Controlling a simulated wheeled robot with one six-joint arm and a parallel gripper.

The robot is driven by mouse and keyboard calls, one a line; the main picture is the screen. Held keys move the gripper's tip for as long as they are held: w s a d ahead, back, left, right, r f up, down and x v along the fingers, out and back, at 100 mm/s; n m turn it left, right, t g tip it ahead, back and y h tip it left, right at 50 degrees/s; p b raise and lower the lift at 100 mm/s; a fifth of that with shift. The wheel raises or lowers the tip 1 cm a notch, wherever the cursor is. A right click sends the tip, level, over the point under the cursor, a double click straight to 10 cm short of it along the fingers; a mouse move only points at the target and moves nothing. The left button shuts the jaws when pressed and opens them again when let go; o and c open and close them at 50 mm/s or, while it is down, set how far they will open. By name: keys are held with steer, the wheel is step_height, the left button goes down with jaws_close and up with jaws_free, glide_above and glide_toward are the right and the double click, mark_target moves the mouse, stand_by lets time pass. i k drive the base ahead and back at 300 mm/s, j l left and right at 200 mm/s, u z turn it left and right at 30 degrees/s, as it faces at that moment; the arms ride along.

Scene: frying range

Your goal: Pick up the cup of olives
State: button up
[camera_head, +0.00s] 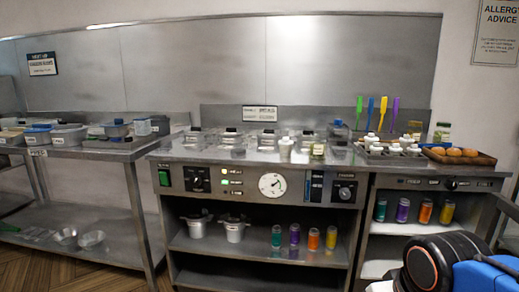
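I cannot single out a cup of olives with certainty at this size. A small clear container with yellowish-green contents (317,150) stands on the steel counter (260,159), right of a white-topped bottle (285,146). Another clear container with green contents (441,132) stands at the back right, behind the tray of round brown items. Part of my arm (435,264), black with an orange ring and blue, shows at the lower right, well in front of the counter. My gripper is not in view.
A dark tray (484,160) holds round brown buns at the counter's right end. Several white-capped bottles stand left of it. Lidded pans line the counter's back. Coloured jars and two metal pots (235,230) stand on the lower shelves. A side table (100,148) with tubs stands left.

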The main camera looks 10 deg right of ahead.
mark_target(285, 151)
steer(key=i, duration=1.25)
steer(key=i+j+z, duration=0.15)
steer(key=j, duration=0.3)
steer(key=i, duration=0.1)
